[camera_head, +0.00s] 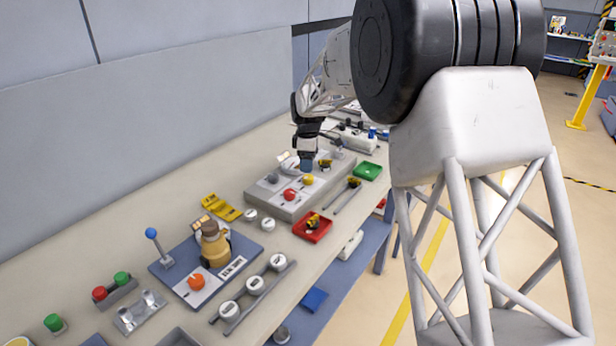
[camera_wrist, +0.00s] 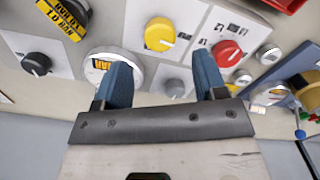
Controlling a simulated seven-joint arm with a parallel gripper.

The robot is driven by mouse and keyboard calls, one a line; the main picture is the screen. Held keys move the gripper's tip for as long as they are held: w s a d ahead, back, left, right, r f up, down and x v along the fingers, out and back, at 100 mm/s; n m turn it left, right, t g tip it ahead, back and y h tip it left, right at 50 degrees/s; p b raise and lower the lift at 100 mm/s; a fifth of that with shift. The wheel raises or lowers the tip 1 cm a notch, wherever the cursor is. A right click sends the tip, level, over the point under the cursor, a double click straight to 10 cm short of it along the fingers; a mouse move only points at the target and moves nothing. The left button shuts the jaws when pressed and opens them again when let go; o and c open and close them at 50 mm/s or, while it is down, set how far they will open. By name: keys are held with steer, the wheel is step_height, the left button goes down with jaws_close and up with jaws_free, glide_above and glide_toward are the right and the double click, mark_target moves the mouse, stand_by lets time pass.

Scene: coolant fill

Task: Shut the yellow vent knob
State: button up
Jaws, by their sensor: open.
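The yellow vent knob (camera_wrist: 159,32) is round with a white pointer mark and sits on a white plate of the grey panel. In the head view the yellow knob (camera_head: 308,180) is on the panel's right part, just below my gripper (camera_head: 307,164). In the wrist view my gripper (camera_wrist: 162,72) has its two blue fingers spread apart with nothing between them. The yellow knob lies beyond the fingertips, apart from them. Its pointer faces the lower right in the wrist view.
A red knob (camera_wrist: 227,53) and a grey knob (camera_wrist: 174,88) are close to the yellow one. A black knob (camera_wrist: 36,63) is at the far left. In the head view, a red tray (camera_head: 312,228) and a green tray (camera_head: 368,171) stand beside the panel (camera_head: 262,197).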

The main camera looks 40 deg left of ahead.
mark_target(308, 177)
steer(key=shift+f, duration=2.95)
steer(key=c, duration=0.9)
